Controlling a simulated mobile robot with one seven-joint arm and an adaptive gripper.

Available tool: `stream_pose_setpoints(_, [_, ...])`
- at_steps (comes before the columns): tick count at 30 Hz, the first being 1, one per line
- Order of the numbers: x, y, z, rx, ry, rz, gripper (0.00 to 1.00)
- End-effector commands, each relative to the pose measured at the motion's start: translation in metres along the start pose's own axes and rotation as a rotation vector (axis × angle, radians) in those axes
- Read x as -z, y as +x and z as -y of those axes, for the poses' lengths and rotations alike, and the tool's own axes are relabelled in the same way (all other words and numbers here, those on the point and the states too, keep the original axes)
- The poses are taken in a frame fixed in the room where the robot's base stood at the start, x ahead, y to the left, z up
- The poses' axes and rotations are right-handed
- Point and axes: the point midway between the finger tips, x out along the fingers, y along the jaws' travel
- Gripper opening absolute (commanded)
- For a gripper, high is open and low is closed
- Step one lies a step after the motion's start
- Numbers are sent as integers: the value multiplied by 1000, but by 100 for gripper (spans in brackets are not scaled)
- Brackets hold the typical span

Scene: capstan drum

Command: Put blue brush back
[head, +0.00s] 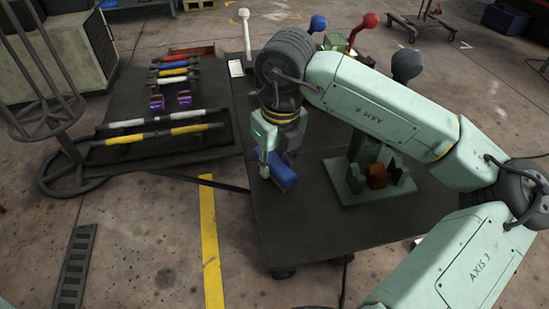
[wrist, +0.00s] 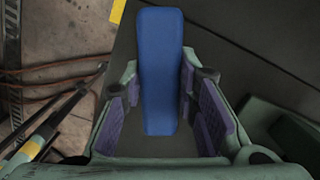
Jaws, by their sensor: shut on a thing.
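The blue brush (head: 285,176) is a blue block, held near the left edge of the dark table (head: 290,232). My gripper (head: 272,162) is shut on it from above, partly hiding it in the head view. In the wrist view the brush (wrist: 160,60) stands lengthwise between the purple finger pads of my gripper (wrist: 163,112), its far end sticking out past them. The brush looks raised over the table's edge, but I cannot tell how high. Its underside is hidden.
A green fixture (head: 353,178) with brown blocks (head: 377,176) stands on the table to the right. Levers with white (head: 243,13), blue (head: 318,22) and red (head: 370,19) knobs rise behind. A dark rack with coloured bars (head: 170,72) stands left. The table's front is clear.

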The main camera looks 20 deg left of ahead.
Motion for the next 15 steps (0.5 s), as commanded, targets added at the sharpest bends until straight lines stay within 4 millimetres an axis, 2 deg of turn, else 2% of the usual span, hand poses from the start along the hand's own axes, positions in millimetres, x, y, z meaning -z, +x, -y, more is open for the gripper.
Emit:
stream_pose_setpoints(9, [1,5,0,1,1,0,2])
stream_pose_setpoints(10, [1,4,0,1,1,0,28])
stream_pose_setpoints(15, [0,3,0,0,1,0,40])
